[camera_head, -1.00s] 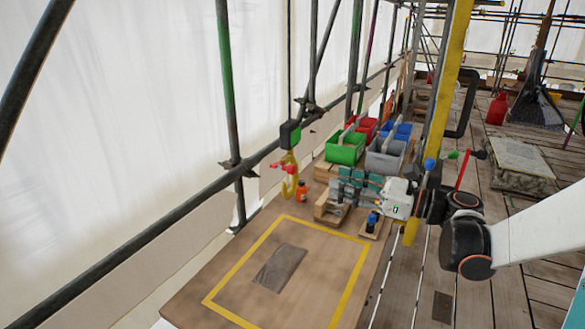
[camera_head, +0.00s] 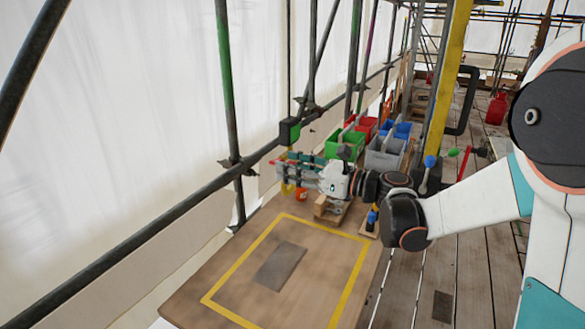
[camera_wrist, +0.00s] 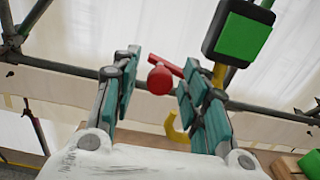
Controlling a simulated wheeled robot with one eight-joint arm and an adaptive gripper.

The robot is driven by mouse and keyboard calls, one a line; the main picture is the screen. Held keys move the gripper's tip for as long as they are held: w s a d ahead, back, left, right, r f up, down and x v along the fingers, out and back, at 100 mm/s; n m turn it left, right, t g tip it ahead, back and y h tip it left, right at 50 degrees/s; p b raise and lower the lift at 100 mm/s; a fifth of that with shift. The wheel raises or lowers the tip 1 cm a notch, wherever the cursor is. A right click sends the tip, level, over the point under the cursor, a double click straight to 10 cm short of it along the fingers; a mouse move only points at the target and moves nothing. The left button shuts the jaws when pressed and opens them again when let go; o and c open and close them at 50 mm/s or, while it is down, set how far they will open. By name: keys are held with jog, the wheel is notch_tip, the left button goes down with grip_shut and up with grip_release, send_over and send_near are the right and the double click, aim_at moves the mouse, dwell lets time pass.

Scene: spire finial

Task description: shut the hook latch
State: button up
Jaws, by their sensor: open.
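The hook latch shows in the wrist view as a yellow hook (camera_wrist: 176,130) hanging below a red handle with a round knob (camera_wrist: 160,80). In the head view the yellow hook (camera_head: 287,189) shows below my gripper, which hides most of the handle. My gripper (camera_head: 281,172) is level in front of the latch at the scaffold rail. In the wrist view its teal-padded fingers (camera_wrist: 160,66) are spread, with the red knob showing between them. I cannot tell whether they touch it.
A black box with a green face (camera_head: 290,131) hangs just above the latch. Green (camera_head: 344,145) and grey (camera_head: 385,152) bins stand behind. The yellow-outlined board (camera_head: 315,255) in front has free room.

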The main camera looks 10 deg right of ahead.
jog(key=shift+c, duration=0.2)
grip_shut()
jog(key=shift+f+n, duration=0.1)
jog(key=shift+n, duration=0.2)
jog(key=n, duration=0.1)
jog(key=f+n+b, duration=0.1)
jog(key=n, duration=0.1)
jog(key=n+b, duration=0.1)
jog(key=shift+f, duration=0.35)
jog(key=shift+w+d+f+n+b, duration=0.35)
jog(key=shift+w+f+n+b, duration=0.2)
jog(key=shift+n, duration=2.15)
jog(key=shift+w+d+f+n+b, duration=0.4)
jog(key=shift+w+f+n+b, duration=0.1)
jog(key=shift+n, duration=2.2)
jog(key=shift+w+d+f+n+b, duration=0.35)
jog(key=shift+w+f+n+b, duration=0.2)
jog(key=shift+n, duration=2.15)
